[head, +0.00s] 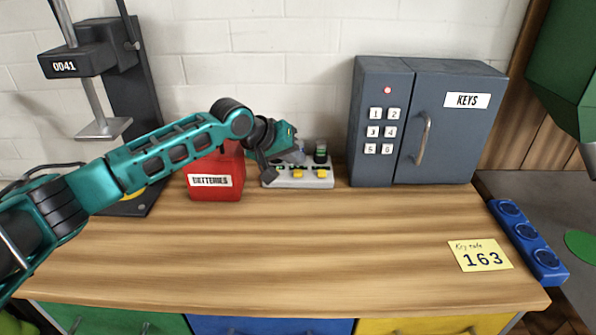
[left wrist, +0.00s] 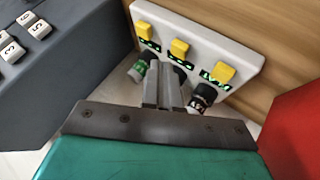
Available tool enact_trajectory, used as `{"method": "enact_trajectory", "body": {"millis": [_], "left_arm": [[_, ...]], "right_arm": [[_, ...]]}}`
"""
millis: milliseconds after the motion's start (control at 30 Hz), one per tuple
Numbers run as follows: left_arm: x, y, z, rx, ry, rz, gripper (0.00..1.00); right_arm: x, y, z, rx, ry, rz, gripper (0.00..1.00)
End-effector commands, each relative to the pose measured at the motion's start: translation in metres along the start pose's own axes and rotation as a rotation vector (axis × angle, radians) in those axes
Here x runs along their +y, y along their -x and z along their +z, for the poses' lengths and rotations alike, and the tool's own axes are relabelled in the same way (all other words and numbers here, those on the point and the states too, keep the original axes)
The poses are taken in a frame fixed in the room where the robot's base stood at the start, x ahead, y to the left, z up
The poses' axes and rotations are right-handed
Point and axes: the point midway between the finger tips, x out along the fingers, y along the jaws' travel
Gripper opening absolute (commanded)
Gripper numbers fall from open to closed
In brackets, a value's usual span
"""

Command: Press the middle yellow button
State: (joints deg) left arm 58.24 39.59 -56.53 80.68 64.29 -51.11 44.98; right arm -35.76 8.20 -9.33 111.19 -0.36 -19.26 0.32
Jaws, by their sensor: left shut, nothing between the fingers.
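A pale box with three yellow buttons stands on the workbench; I see its body (head: 318,184) in the head view and its top (left wrist: 200,33) in the left wrist view. The middle yellow button (left wrist: 179,47) lies between two other yellow buttons (left wrist: 142,29) (left wrist: 222,73). In the head view it also shows (head: 297,174). My left gripper (head: 299,157) is shut and empty over the box. In the left wrist view its fingertips (left wrist: 172,70) point at the middle button from close by; contact cannot be told. Two dark batteries (left wrist: 204,95) (left wrist: 139,70) flank the fingers. My right gripper is not in view.
A red batteries box (head: 215,182) stands left of the button box. A grey keys cabinet (head: 447,130) with a number keypad stands right of it. A yellow note reading 163 (head: 480,256) lies at the front right. The workbench (head: 300,245) in front is mostly clear.

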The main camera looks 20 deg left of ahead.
Motion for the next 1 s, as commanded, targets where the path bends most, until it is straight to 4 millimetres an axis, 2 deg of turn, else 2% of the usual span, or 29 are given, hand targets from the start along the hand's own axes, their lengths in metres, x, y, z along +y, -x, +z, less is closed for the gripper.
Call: {"method": "enact_trajectory", "body": {"millis": [1000], "left_arm": [[-0.0051,-0.007,0.0051,0.0,0.0,0.0,0.0]], "right_arm": [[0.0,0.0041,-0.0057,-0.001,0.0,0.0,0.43]]}}
